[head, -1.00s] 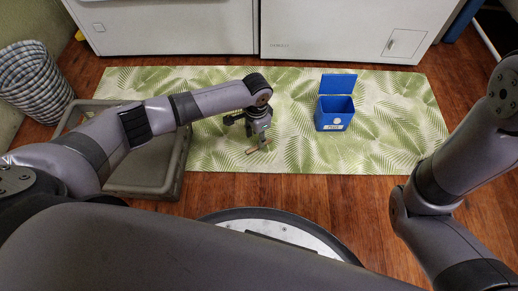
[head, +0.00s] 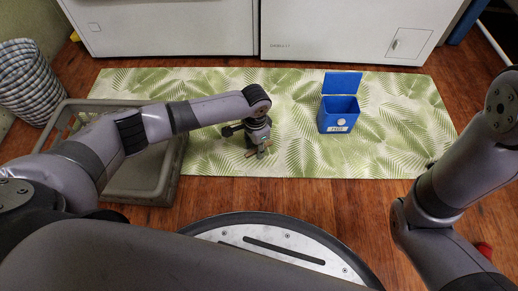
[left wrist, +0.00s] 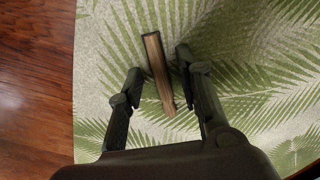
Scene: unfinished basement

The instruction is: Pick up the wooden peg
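The wooden peg (left wrist: 158,72) is a short brown bar lying on the leaf-patterned mat (left wrist: 235,40) in the left wrist view. My left gripper (left wrist: 158,62) is open, with one finger on each side of the peg and gaps showing between fingers and peg. How high the fingertips are above the mat is hard to tell. In the head view the left gripper (head: 259,151) points down at the mat, left of the blue box, and largely covers the peg. My right arm shows at the right, but its gripper is out of view.
An open blue box (head: 338,116) with a raised lid stands on the mat, right of the left gripper. A grey-brown crate (head: 150,190) is under my left arm. A checked basket (head: 28,82) stands far left. White appliances (head: 355,30) line the back. The mat's right part is clear.

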